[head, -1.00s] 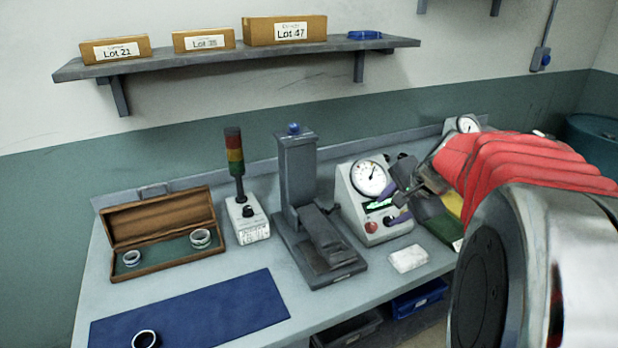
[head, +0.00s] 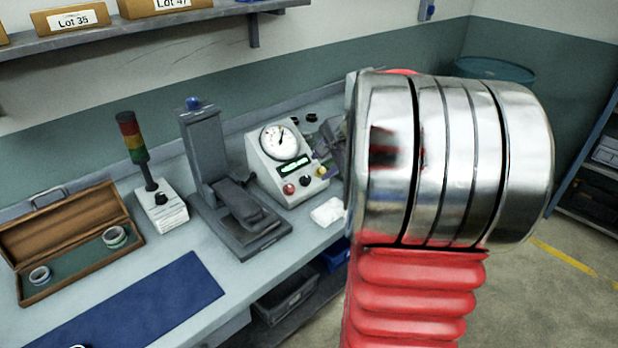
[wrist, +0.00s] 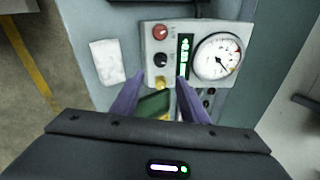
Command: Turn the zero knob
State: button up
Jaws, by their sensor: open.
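A pale gauge box (head: 262,150) with a round dial (head: 280,140) and a lit green display stands on the bench, and it also shows in the wrist view (wrist: 150,44). In the wrist view its panel has a red knob (wrist: 160,31), a black knob (wrist: 160,60) and a yellow knob (wrist: 161,84). I cannot read which is the zero knob. My gripper (wrist: 160,77) is open, its purple fingers on either side of the black and yellow knobs. I cannot tell its height above the panel. In the head view my arm hides most of it.
A grey press stand (head: 212,160) is left of the gauge box. A white block (head: 327,212) lies in front of the box. A signal tower (head: 134,135), a wooden ring case (head: 75,279) and a blue mat (head: 160,305) are further left.

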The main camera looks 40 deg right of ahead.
aim_at(308, 179)
jog(key=x, duration=1.1)
jog(key=shift+w, duration=0.15)
jog(key=shift+f, duration=0.1)
grip_shut()
